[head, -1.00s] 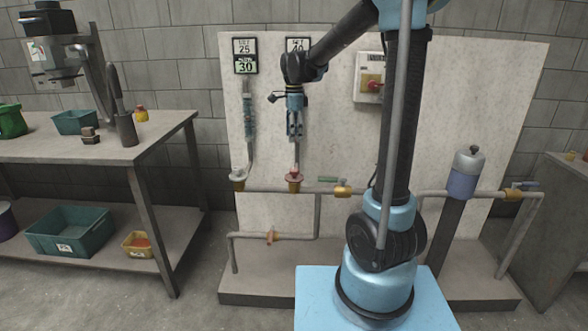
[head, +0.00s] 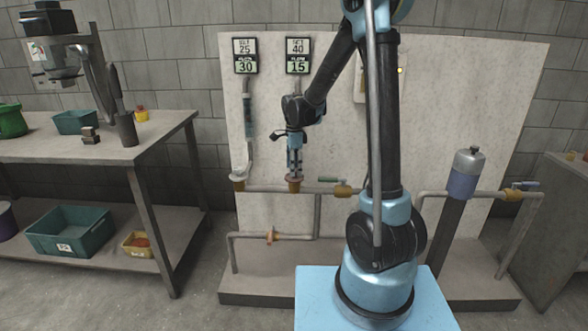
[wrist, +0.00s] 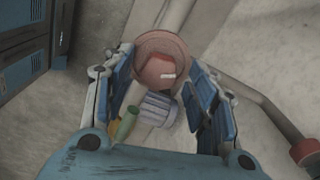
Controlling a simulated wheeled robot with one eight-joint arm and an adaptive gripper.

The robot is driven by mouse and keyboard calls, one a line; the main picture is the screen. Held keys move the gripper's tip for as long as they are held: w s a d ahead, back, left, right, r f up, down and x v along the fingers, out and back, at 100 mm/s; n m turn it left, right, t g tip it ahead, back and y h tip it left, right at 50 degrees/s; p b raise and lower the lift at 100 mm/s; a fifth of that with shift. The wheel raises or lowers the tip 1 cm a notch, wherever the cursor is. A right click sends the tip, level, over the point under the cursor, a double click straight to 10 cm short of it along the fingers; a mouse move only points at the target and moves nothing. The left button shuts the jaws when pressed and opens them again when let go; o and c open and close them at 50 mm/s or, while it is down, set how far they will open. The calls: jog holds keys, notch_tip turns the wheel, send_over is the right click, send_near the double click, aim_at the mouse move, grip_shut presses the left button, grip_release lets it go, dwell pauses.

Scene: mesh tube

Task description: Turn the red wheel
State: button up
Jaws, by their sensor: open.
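The red wheel (head: 294,179) sits on a brass valve on the pipe, below the right-hand display, and is mostly hidden by my gripper in the head view. My gripper (head: 294,168) points straight down at it, just above or around it; I cannot tell contact. In the wrist view the round, dull red wheel (wrist: 163,66) with a small white mark lies between the tips of my open gripper (wrist: 161,75). The two fingers stand on either side with gaps.
The right display (head: 298,55) reads set 40, flow 15; the left display (head: 245,55) reads 25 and 30. A green-handled brass valve (head: 343,188) lies close on the right. Another valve (head: 238,182) stands left. A workbench (head: 150,135) is further left.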

jog(key=shift+f, duration=0.25)
jog(key=c, duration=1)
jog(key=shift+c, duration=0.2)
